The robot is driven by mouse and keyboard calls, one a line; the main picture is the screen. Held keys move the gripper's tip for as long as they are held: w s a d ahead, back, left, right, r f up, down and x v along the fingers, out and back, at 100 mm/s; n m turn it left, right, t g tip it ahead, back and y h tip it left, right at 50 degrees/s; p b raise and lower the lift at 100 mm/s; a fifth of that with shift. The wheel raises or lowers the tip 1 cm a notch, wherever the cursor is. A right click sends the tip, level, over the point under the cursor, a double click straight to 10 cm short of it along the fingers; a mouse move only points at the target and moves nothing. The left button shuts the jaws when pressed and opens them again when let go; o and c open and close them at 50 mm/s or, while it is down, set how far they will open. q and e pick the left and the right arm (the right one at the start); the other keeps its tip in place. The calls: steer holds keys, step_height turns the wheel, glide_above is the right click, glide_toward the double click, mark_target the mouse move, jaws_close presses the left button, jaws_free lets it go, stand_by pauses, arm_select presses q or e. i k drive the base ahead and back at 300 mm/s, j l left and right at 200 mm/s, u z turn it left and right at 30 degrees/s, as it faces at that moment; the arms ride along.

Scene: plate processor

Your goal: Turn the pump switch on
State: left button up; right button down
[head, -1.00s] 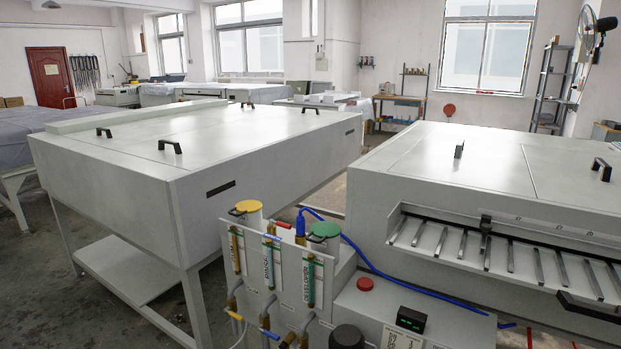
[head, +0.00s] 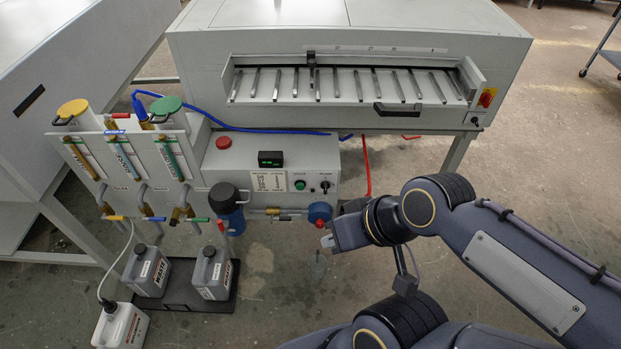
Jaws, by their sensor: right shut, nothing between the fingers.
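The pump switch (head: 325,186) is a small black knob on the white label at the right end of the grey control box's front face. A green button (head: 299,184) sits just left of it. My right gripper (head: 328,241) is shut and empty, below the switch and apart from it, close to the blue round fitting under the box. My left gripper is out of view.
The control box (head: 232,160) carries a red button (head: 223,143) and a small display (head: 271,159). A blue round fitting (head: 320,213) juts out below it. A red hose (head: 366,165) hangs right of the box.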

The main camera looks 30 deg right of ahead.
mark_target(325, 185)
steer(key=l+u, duration=0.2)
steer(key=l, duration=0.25)
steer(key=k+l+u, duration=0.2)
steer(key=l, duration=0.2)
steer(key=k+l+u, duration=0.2)
steer(key=l, duration=0.25)
steer(key=i, duration=0.1)
